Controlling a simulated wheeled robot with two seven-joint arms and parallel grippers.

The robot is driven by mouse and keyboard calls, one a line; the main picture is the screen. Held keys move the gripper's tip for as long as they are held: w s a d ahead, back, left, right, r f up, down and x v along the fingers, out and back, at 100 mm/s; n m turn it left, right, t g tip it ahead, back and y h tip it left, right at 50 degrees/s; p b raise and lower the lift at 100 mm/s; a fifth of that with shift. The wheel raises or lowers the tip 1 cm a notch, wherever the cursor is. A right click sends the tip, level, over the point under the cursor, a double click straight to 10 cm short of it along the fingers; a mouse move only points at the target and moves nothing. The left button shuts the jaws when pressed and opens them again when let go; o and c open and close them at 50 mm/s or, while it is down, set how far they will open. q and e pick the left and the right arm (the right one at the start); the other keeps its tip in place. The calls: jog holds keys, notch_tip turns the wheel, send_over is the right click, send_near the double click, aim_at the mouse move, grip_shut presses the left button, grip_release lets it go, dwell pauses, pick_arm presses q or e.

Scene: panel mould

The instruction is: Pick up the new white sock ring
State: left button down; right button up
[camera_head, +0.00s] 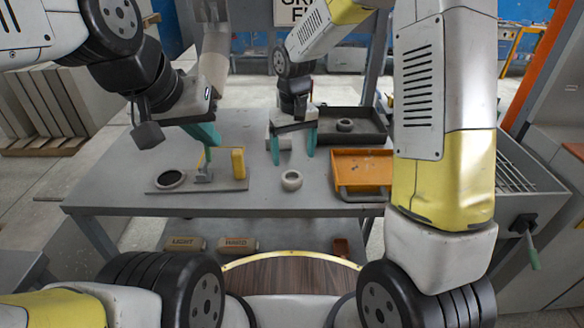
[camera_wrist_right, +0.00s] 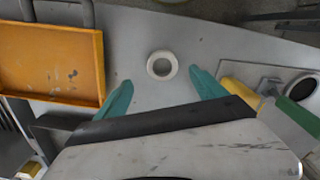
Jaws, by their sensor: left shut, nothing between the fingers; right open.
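The white sock ring (camera_head: 292,186) lies flat on the grey table, between the clamp plate and the orange tray. It also shows in the right wrist view (camera_wrist_right: 162,77), ahead of the fingers. My right gripper (camera_head: 293,158) is open and points down above the ring, with its teal fingers spread to either side. In the right wrist view my right gripper (camera_wrist_right: 160,80) has nothing between its fingers, and the ring appears below and roughly centred. My left gripper (camera_head: 209,138) is shut and empty, above the clamp plate.
The orange tray (camera_head: 362,188) stands right of the ring. A black tray (camera_head: 370,137) behind it holds a grey ring (camera_head: 345,125). The table front (camera_head: 250,203) is clear.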

aim_at(292, 177)
jog(key=f, duration=0.7)
jog(key=shift+a+f, duration=0.25)
jog(key=c, duration=1.5)
